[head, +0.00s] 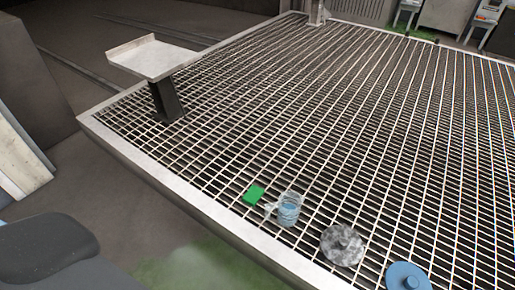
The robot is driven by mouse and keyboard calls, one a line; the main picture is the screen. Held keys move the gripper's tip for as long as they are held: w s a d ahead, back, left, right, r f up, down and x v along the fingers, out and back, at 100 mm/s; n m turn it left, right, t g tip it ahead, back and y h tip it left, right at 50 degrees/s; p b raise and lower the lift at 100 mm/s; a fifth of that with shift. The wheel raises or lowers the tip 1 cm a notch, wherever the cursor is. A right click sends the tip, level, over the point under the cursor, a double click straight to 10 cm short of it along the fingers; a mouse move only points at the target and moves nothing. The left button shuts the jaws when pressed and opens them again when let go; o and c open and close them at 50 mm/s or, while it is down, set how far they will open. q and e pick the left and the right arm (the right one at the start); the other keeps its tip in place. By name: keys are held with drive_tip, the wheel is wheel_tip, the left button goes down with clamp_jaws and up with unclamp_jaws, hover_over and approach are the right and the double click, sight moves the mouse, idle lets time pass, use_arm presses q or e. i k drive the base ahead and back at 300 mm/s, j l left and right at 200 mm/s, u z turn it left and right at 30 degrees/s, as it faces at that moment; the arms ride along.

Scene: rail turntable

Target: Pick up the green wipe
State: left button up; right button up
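The green wipe (254,195) is a small flat green square. It lies on the metal grating (330,130) close to its near edge, at the lower middle of the head view. A clear jug or mug with blue contents (288,210) stands just to its right, its handle side towards the wipe. Neither of my grippers shows in the head view.
A grey speckled round lid (342,245) and a blue round lid with a knob (407,277) lie further right along the near edge. A white-topped stand (154,58) rises at the back left. The grating behind the wipe is clear.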

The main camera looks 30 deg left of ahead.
sight(252, 195)
drive_tip(key=j+u, duration=0.1)
drive_tip(key=u, duration=0.65)
drive_tip(key=i+j+z, duration=0.1)
drive_tip(key=z, duration=0.3)
drive_tip(key=j+z, duration=0.15)
drive_tip(key=z, duration=0.2)
drive_tip(key=i+j+z, duration=0.1)
drive_tip(key=z, duration=0.3)
drive_tip(key=j+z, duration=0.35)
drive_tip(key=j, duration=1.05)
drive_tip(key=i+j, duration=0.15)
drive_tip(key=j, duration=0.25)
drive_tip(key=i+j, duration=0.1)
drive_tip(key=i, duration=0.4)
